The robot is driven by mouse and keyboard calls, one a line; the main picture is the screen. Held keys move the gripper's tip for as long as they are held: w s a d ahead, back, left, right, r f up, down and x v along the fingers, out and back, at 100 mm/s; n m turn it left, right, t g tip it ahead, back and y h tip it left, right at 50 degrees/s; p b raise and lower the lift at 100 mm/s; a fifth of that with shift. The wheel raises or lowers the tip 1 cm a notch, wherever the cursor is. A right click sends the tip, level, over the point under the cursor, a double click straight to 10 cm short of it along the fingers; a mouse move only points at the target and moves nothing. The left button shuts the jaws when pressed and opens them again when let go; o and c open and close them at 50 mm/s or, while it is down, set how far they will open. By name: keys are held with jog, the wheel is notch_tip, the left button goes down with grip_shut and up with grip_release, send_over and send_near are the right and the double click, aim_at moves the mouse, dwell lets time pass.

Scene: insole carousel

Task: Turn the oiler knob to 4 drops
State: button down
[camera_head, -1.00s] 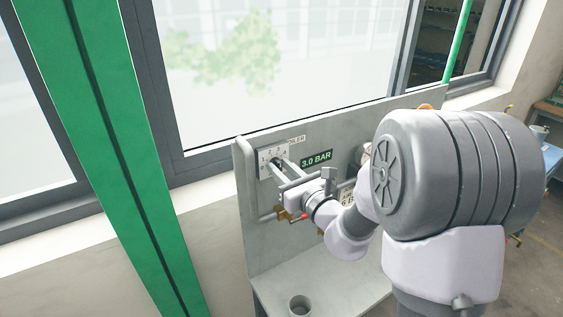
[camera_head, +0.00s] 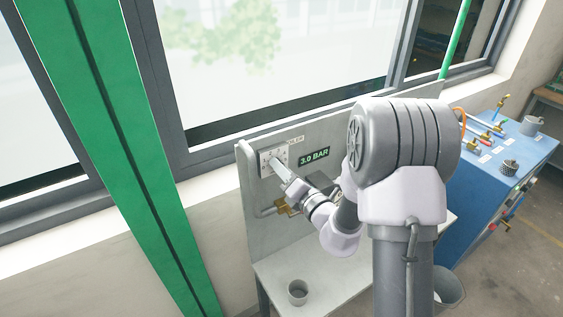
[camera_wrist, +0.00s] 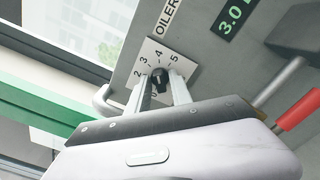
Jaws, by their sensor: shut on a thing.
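The oiler dial is a pale square plate (camera_wrist: 167,62) with black numbers on the grey panel, beside an OILER label. Its small black knob (camera_wrist: 158,78) sits in the middle of the plate. In the wrist view my gripper (camera_wrist: 161,80) has one finger on each side of the knob and is shut on it. I cannot clearly tell which number the knob points at. In the head view my gripper (camera_head: 276,163) reaches the dial plate (camera_head: 267,156) and hides the knob.
A green 3.0 BAR sign (camera_head: 314,156) is right of the dial. A red-handled part (camera_wrist: 298,110) lies close to the gripper's right in the wrist view. A grey cup (camera_head: 298,291) stands on the shelf below. A blue bench (camera_head: 490,175) with fittings stands at right.

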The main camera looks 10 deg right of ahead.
jog(key=shift+m+p, duration=0.6)
jog(key=shift+m, duration=0.2)
jog(key=c, duration=1.4)
grip_release()
jog(key=shift+c, duration=0.2)
jog(key=shift+s, duration=0.1)
